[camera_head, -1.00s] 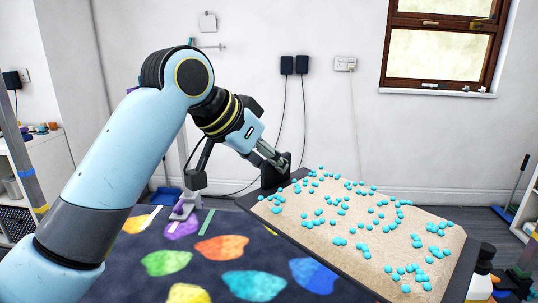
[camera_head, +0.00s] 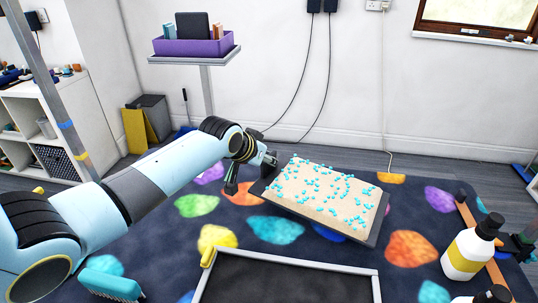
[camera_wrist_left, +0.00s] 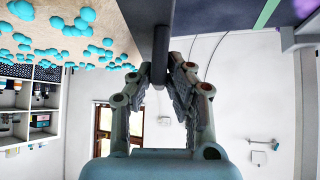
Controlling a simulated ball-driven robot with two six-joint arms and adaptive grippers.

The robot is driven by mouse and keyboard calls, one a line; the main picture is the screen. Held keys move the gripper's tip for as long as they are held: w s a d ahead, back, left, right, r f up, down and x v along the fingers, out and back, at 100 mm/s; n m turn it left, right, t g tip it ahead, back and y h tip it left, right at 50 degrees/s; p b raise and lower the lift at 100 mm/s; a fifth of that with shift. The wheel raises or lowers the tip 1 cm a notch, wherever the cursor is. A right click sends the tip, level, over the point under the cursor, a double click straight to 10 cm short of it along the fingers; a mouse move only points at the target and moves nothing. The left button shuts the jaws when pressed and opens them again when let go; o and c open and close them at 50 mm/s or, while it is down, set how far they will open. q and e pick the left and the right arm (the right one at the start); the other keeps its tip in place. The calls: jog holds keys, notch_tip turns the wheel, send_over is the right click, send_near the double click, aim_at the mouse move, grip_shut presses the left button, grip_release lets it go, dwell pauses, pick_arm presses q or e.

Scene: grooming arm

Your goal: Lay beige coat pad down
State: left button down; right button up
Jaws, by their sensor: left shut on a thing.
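The beige coat pad (camera_head: 330,197) is a flat board with a dark rim and many small cyan beads on its top. It lies over the dark spotted mat, with its face up and angled towards me. I cannot tell whether its underside touches anything. My left gripper (camera_head: 262,172) is at the pad's left end. In the left wrist view the fingers (camera_wrist_left: 160,78) are shut on a dark grip at the pad's edge, and the beaded face (camera_wrist_left: 75,35) is at upper left.
The spotted mat (camera_head: 140,222) spreads around the pad. A black tray with a pale frame (camera_head: 290,262) is nearer me. A white bottle (camera_head: 468,252) stands at right. A purple bin (camera_head: 192,46) sits on a post stand behind. A white shelf (camera_head: 42,130) is at left.

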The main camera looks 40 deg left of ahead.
aim_at(261, 175)
pick_arm(q)
jog(key=shift+a+r+h, duration=0.1)
jog(key=shift+h, duration=0.2)
jog(key=shift+f+b, duration=1.8)
jog(key=shift+f, duration=1.25)
jog(key=c, duration=1.2)
grip_release()
jog(key=shift+s, duration=0.1)
jog(key=shift+s, duration=0.1)
